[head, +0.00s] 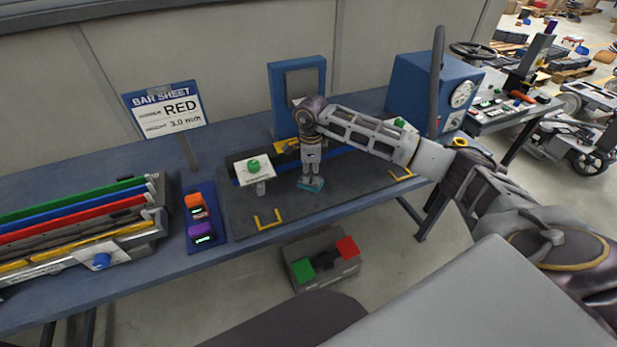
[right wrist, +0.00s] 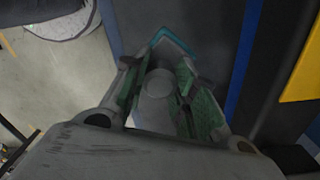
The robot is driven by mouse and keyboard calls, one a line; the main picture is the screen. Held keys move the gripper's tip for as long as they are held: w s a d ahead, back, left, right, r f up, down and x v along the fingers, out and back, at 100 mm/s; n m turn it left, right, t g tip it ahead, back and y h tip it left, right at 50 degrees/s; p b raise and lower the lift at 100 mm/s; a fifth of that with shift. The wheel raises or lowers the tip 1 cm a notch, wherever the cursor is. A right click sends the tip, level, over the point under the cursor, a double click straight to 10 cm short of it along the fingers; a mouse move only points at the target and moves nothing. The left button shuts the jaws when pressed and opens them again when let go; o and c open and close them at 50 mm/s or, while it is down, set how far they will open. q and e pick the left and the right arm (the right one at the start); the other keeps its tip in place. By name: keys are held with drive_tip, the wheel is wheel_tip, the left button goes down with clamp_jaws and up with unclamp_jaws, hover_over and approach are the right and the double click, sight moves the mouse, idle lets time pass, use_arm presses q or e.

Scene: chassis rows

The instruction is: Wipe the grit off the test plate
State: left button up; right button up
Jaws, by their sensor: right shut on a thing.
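My right gripper (head: 311,168) is shut on the grey handle of a wiper with a teal pad (head: 311,185). In the right wrist view, the round grey handle (right wrist: 158,84) sits between the green-lined fingers, and the teal pad edge (right wrist: 176,41) shows beyond them. The wiper stands upright over a dark plate (head: 345,185) with yellow handles, which looks like the test plate. The pad appears at or just above its surface; I cannot tell whether it touches. I can make out no grit. My left gripper is not in view.
A white block with a green knob (head: 253,168) stands left of the wiper. A blue press-like frame (head: 298,90) is behind it. Coloured bars (head: 80,205) and a blue tray (head: 203,222) lie left. A blue machine (head: 430,90) stands right. A pedal box (head: 321,262) is on the floor.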

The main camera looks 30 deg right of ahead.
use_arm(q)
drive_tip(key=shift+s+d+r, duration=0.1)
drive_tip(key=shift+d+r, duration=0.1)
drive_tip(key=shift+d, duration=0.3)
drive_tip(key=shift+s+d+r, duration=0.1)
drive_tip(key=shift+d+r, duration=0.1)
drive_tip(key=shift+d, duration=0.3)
